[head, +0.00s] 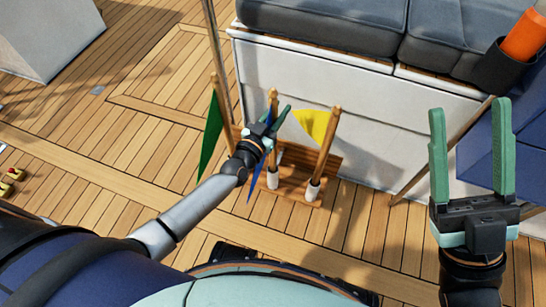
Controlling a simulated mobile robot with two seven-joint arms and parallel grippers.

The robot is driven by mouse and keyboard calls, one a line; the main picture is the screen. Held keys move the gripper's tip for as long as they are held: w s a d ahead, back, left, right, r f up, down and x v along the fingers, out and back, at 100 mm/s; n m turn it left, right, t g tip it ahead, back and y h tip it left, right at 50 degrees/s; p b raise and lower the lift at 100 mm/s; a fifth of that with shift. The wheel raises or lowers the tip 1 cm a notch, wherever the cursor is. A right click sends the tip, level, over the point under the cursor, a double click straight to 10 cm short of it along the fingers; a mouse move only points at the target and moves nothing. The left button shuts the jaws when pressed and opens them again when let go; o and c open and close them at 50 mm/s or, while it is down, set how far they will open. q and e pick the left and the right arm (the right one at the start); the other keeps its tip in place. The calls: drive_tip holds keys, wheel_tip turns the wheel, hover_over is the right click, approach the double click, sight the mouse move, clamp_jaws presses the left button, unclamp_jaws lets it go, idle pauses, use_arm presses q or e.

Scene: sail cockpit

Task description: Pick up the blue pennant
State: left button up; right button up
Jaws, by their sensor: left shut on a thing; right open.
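The blue pennant (253,178) is on a wooden stick (272,99) in a small wooden rack (290,190) on the deck. My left gripper (278,120) is at this stick and shut on it, partly covering the pennant. A white sleeve shows low on the stick. The stick's foot is at the rack; I cannot tell whether it is lifted. My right gripper (471,150) is open and empty at the right, pointing up, well apart from the rack.
A green pennant (211,138) stands left of the blue one, and a yellow pennant (312,124) stands right of it. A white bench (330,85) with grey cushions (322,22) is behind. An orange item (525,35) sits in a dark holder at the right. Deck at left is mostly clear.

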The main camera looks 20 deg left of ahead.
use_arm(q)
clamp_jaws()
idle(0.8)
